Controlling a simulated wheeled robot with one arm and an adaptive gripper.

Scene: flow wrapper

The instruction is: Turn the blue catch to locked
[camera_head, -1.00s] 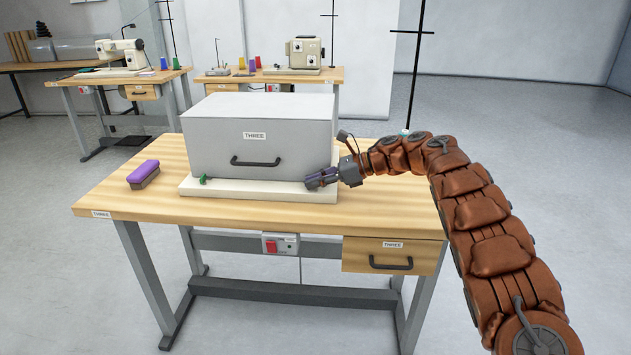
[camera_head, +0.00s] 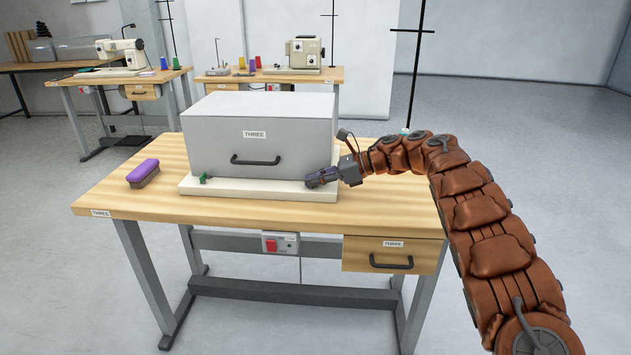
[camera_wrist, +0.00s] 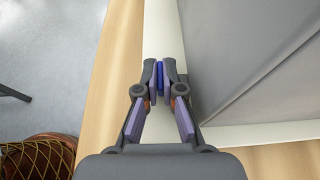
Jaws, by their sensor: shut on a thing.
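The blue catch (camera_wrist: 160,77) shows in the wrist view as a narrow blue strip between my fingertips. My gripper (camera_wrist: 160,74) is shut on it, with a finger touching each side. In the head view my gripper (camera_head: 312,180) is at the front right corner of the white base (camera_head: 260,189) under the grey cover labelled THREE (camera_head: 225,140). There the fingers hide the blue catch. A green catch (camera_head: 204,178) sits at the front left of the base. I cannot tell from these views whether the blue catch is at locked.
A purple brush (camera_head: 143,172) lies on the wooden table (camera_head: 160,206), left of the base. The cover has a dark front handle (camera_head: 256,161). A drawer (camera_head: 385,255) is under the table's right side. Sewing machines stand on tables behind.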

